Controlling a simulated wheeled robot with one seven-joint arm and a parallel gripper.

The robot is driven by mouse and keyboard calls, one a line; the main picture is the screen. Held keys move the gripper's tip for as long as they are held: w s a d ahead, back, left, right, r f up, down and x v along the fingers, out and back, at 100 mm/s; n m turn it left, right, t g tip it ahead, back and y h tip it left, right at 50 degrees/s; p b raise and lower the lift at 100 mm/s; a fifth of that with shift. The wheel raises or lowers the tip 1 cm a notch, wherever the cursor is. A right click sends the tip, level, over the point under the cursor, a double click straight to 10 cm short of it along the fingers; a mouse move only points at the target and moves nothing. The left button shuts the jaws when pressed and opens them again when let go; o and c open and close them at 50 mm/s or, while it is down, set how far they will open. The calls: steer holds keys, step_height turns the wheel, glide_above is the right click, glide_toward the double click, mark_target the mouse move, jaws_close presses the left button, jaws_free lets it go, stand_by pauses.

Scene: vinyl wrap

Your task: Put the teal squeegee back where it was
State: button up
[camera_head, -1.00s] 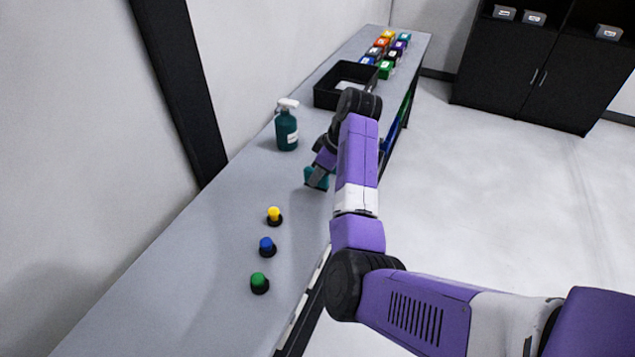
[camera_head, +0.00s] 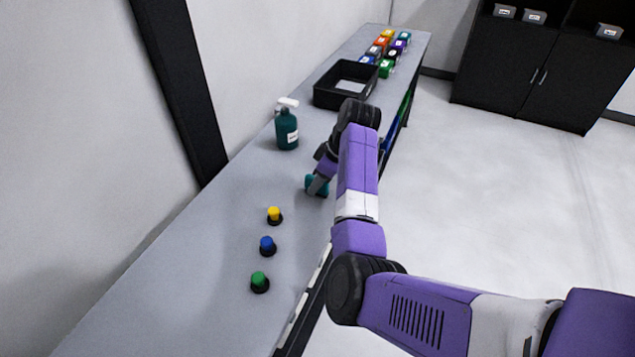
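The teal squeegee (camera_head: 311,181) is at my gripper (camera_head: 318,190), over the right part of the grey bench, between the spray bottle and the row of small knobs. Only bits of the squeegee show on either side of the fingers; the rest is hidden behind my gripper. My gripper points down and seems shut on the squeegee, since the two have shifted together; the fingertips are too small to see clearly. I cannot tell whether the squeegee touches the bench (camera_head: 215,235).
A dark teal spray bottle (camera_head: 287,130) stands behind my gripper, to the left. Yellow (camera_head: 274,214), blue (camera_head: 267,245) and green (camera_head: 259,281) knobs stand nearer. A black tray (camera_head: 325,98) and several coloured boxes (camera_head: 386,68) are farther back. The bench's left part is clear.

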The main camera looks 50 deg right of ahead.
steer(key=p+v, duration=0.2)
steer(key=v, duration=0.9)
steer(key=shift+r+p, duration=0.25)
steer(key=shift+p, duration=0.05)
steer(key=shift+s, duration=0.1)
steer(key=s+f+m+t+h, duration=0.15)
steer(key=s+f+h, duration=0.45)
steer(key=s+f, duration=0.65)
steer(key=s+a+r+t+y, duration=0.2)
steer(key=s+a+r+t, duration=0.15)
steer(key=s+a, duration=0.65)
steer(key=s+a+r+t+y, duration=0.15)
steer(key=s+a+t, duration=0.25)
steer(key=s+a, duration=0.5)
steer(key=s+a+r+m+t, duration=0.1)
steer(key=s+a+r+m, duration=0.1)
steer(key=s+a+r, duration=0.2)
steer(key=a+r+y, duration=0.1)
steer(key=a+r, duration=0.2)
steer(key=r, duration=0.2)
steer(key=shift+a+r+t, duration=0.15)
steer(key=shift+a+t, duration=0.15)
steer(key=shift+t, duration=0.1)
